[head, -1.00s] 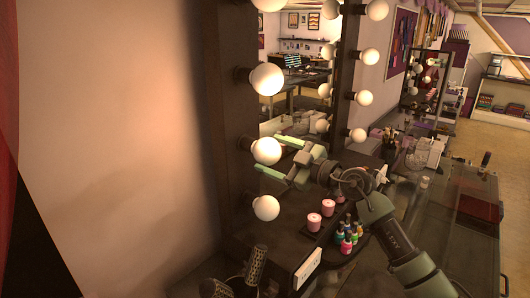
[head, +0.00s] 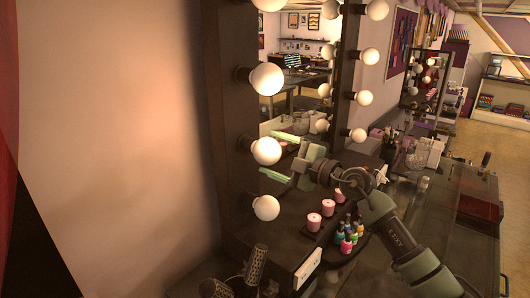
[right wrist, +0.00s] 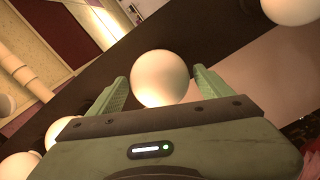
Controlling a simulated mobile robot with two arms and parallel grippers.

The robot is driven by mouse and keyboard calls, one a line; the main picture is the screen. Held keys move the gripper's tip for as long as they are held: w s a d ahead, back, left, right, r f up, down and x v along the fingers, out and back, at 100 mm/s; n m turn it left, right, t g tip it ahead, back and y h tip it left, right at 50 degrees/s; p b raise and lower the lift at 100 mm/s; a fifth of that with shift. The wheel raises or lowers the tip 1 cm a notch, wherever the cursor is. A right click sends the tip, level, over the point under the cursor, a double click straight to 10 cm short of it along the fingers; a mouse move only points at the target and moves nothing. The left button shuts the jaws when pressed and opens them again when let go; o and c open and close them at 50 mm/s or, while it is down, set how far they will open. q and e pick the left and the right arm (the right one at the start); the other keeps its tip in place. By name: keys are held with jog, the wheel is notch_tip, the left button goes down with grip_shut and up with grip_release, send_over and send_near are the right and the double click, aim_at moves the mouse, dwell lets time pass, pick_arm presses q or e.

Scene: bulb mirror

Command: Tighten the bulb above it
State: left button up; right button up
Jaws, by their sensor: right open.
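A column of round white bulbs runs down the dark mirror frame (head: 232,130). The middle bulb (head: 267,151) is level with my right gripper (head: 267,152), with a bulb (head: 267,79) above it and another bulb (head: 266,208) below it. The right gripper is open, its green fingers pointing at the frame above and below the middle bulb. In the right wrist view a bulb (right wrist: 160,78) sits between the two open fingers (right wrist: 162,88), with a small gap showing beside it. I cannot tell whether any finger touches it. My left gripper is not in view.
Pink candles (head: 314,222) and several nail polish bottles (head: 347,238) stand on the counter below my right arm. A white card (head: 307,268) and dark round brushes (head: 256,265) are nearer. Another row of bulbs (head: 364,98) lines the mirror's far side.

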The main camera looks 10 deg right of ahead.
jog(key=c, duration=1.4)
jog(key=m, duration=0.4)
jog(key=o, duration=1.4)
jog(key=shift+d, duration=0.1)
jog(key=shift+v, duration=3)
jog(key=o, duration=0.4)
